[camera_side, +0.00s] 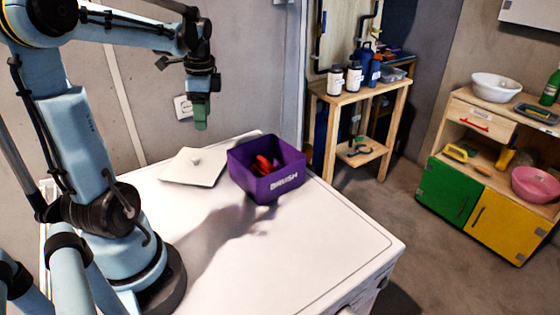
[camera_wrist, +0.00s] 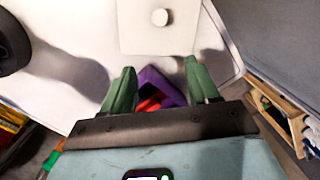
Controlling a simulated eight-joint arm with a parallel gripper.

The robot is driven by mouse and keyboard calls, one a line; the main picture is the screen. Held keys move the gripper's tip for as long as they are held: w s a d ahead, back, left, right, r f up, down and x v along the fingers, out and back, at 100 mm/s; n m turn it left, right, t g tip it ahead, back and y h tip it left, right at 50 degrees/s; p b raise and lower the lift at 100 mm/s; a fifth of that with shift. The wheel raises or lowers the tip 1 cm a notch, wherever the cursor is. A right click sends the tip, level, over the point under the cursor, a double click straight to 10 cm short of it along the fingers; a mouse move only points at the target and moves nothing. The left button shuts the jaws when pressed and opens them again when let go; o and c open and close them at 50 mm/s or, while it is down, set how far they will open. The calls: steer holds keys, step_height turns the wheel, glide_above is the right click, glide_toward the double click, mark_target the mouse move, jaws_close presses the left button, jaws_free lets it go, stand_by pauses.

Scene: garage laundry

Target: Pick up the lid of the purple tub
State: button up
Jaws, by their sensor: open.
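A pale, flat square lid (camera_side: 186,174) with a small round knob lies on the white worktop, left of the purple tub (camera_side: 264,185). The tub has white lettering and stands uncovered with red items inside. In the wrist view the lid (camera_wrist: 133,38) is at the top, its upper edge cut off, with its knob (camera_wrist: 160,17) showing. The tub (camera_wrist: 173,93) is partly hidden behind the fingers. My gripper (camera_side: 201,118) hangs pointing down, empty, well above the worktop. In the wrist view its green fingers (camera_wrist: 160,68) are apart, with nothing between them.
The front of the white worktop (camera_side: 300,255) is clear apart from my arm's shadow. A grey wall stands close behind it. A wooden shelf (camera_side: 357,95) with bottles and a cabinet (camera_side: 480,190) with a white bowl (camera_side: 496,87) stand to the right.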

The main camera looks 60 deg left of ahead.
mark_target(195, 156)
steer(key=shift+m+g+h, duration=0.3)
steer(key=shift+m+g, duration=0.1)
steer(key=shift+s+a+f, duration=0.5)
steer(key=shift+a+f, duration=0.1)
steer(key=shift+f, duration=1.45)
steer(key=shift+s+a+f, duration=0.5)
steer(key=shift+a+f, duration=0.1)
steer(key=shift+f, duration=1.45)
steer(key=shift+s+a+f, duration=0.5)
steer(key=shift+a+f, duration=0.1)
steer(key=shift+f, duration=1.45)
jaws_close()
